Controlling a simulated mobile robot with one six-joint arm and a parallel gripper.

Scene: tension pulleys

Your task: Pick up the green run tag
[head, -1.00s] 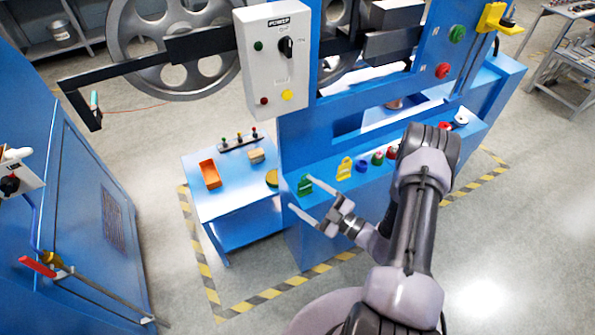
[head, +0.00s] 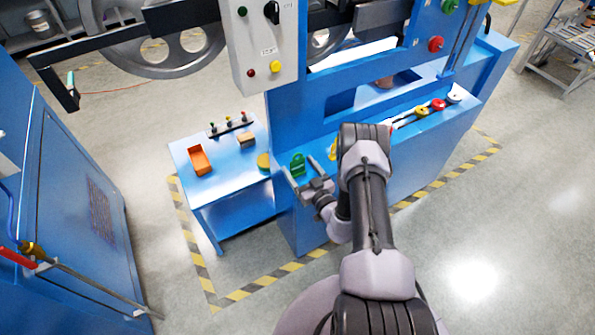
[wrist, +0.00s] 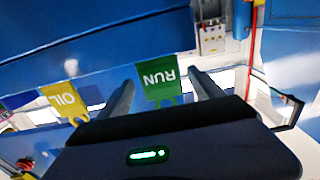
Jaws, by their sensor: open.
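The green run tag (head: 298,165) sits on the left part of the blue machine's front ledge. In the wrist view the green run tag (wrist: 158,78) shows the word RUN upside down and lies between my two fingers. My gripper (head: 302,172) is open, its fingers pointing at the tag with one on each side. In the wrist view my gripper (wrist: 160,85) has a clear gap on both sides of the tag. I cannot tell whether either finger touches it.
A yellow OIL tag (wrist: 63,100) hangs beside the run tag. The blue side table (head: 225,182) holds an orange bin (head: 199,160) and a small block (head: 246,139). A grey control box (head: 262,45) hangs above. Red and yellow parts (head: 430,107) sit farther along the ledge.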

